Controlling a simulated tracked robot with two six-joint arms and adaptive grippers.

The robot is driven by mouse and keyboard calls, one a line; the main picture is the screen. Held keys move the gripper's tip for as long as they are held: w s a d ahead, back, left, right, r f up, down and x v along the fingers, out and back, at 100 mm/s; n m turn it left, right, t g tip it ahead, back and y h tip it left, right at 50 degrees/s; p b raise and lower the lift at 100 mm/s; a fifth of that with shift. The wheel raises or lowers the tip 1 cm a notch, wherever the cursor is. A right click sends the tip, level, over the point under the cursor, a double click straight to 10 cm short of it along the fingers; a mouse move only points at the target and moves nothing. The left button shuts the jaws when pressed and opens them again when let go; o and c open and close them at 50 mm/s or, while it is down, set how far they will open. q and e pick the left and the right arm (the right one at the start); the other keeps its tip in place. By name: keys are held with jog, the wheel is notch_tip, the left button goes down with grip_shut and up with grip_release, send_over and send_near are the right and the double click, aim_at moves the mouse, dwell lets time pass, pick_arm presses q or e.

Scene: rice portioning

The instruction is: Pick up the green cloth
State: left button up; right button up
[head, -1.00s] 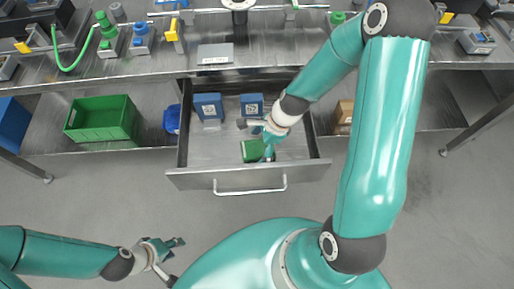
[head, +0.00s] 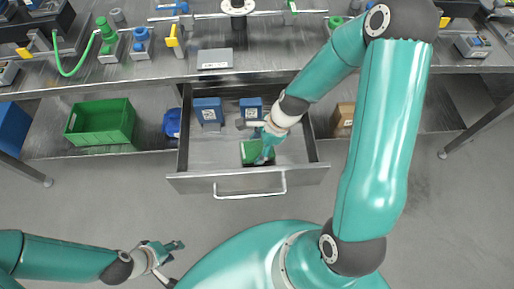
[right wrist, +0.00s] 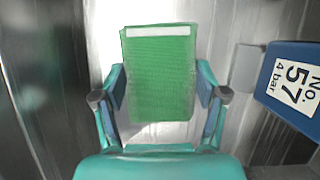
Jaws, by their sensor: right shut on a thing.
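The green cloth (head: 250,151) is a folded rectangle in the open drawer (head: 205,180), near the drawer's front. In the right wrist view the cloth (right wrist: 158,80) stands out between the two fingers, with a white strip along its far edge. My right gripper (right wrist: 161,88) is shut on it, one finger at each side. In the head view my right gripper (head: 263,158) partly hides the cloth, and I cannot tell whether it is clear of the drawer floor. My left gripper (head: 178,262) is open and empty over the floor at lower left.
Two blue boxes, left (head: 208,110) and right (head: 251,107), stand at the drawer's back. A blue box labelled No. 57 (right wrist: 291,85) is close on the right in the wrist view. A green crate (head: 100,121) is on the lower shelf.

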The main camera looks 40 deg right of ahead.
aim_at(258, 148)
notch_tip(258, 148, up, 9)
jog(key=p, duration=0.3)
notch_tip(258, 148, up, 10)
jog(key=shift+p, duration=0.4)
jog(key=o, duration=0.4)
jog(key=c, duration=0.4)
jog(key=shift+f, duration=0.1)
